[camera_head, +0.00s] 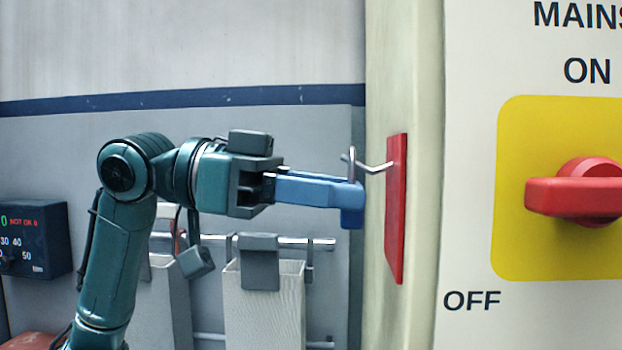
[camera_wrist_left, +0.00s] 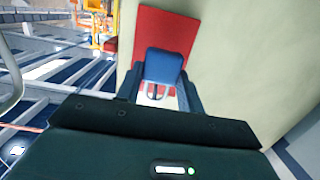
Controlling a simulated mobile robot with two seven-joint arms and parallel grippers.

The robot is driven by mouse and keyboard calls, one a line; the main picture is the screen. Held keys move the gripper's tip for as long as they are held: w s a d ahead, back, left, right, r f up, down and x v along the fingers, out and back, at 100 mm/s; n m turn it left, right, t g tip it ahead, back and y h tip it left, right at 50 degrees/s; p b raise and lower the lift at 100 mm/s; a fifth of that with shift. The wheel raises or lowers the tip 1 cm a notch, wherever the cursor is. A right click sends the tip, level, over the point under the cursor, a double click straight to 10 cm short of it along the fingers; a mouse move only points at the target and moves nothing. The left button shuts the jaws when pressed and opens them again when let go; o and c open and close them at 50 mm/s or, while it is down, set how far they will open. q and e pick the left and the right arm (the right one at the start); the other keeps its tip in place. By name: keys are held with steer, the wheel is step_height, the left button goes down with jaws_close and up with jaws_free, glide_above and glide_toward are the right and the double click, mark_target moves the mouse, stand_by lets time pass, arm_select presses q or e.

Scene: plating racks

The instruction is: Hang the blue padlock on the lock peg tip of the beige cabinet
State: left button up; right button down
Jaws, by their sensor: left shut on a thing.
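The blue padlock (camera_head: 352,217) is held at the end of my left gripper (camera_head: 345,192), with its grey shackle (camera_head: 351,160) pointing up. The lock peg (camera_head: 375,168) is a thin metal rod reaching left from a red plate (camera_head: 396,215) on the side of the beige cabinet (camera_head: 480,235). The shackle overlaps the peg's tip in the head view; I cannot tell whether it is around it or beside it. In the left wrist view the padlock (camera_wrist_left: 165,66) sits between the two dark fingers, before the red plate (camera_wrist_left: 150,28). My right gripper is not in view.
The cabinet front carries a red rotary handle (camera_head: 570,195) on a yellow plate (camera_head: 508,240). Behind and below my left arm are a metal rail (camera_head: 320,242) with a light-coloured hanging bin (camera_head: 265,310), and a dark meter box (camera_head: 35,240) at the left.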

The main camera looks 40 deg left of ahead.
arm_select(q)
steer(key=shift+w+d+f, duration=0.1)
steer(key=shift+w+d, duration=0.15)
steer(key=shift+d, duration=0.2)
steer(key=shift+w+d+f, duration=0.3)
steer(key=shift+d+f, duration=0.15)
steer(key=shift+f, duration=0.05)
steer(key=o, duration=1.1)
steer(key=shift+a, duration=0.1)
